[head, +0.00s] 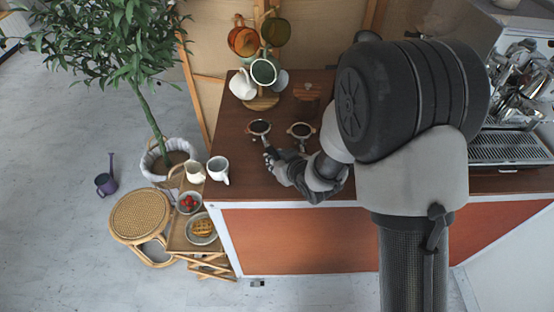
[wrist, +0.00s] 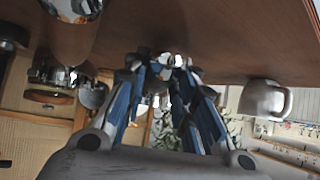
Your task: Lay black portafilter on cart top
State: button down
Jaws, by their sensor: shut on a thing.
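The black portafilter (head: 258,127) is at the left part of the wooden cart top (head: 235,172), its round basket facing up and its handle toward my gripper (head: 270,152). My gripper is shut on its handle, low over the cart top. I cannot tell whether the portafilter touches the wood. In the wrist view the blue-grey fingers (wrist: 158,68) come together close to the brown surface (wrist: 210,40), with a bit of shiny metal between the tips. The fingers hide most of the handle.
A second portafilter (head: 300,130) lies just right. A mug tree (head: 261,99) and a wooden block (head: 306,92) stand behind. A white mug (head: 218,170) is near the left front corner; a mug also shows in the wrist view (wrist: 264,98). The espresso machine (head: 510,110) is far right.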

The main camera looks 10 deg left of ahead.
jog(key=shift+s+d+f+b, duration=0.1)
jog(key=shift+f+b, duration=0.25)
jog(key=shift+b, duration=0.25)
dwell(0.7)
jog(key=c, duration=1.2)
grip_release()
jog(key=shift+s+f, duration=0.1)
jog(key=shift+f, duration=0.05)
jog(key=v, duration=1.2)
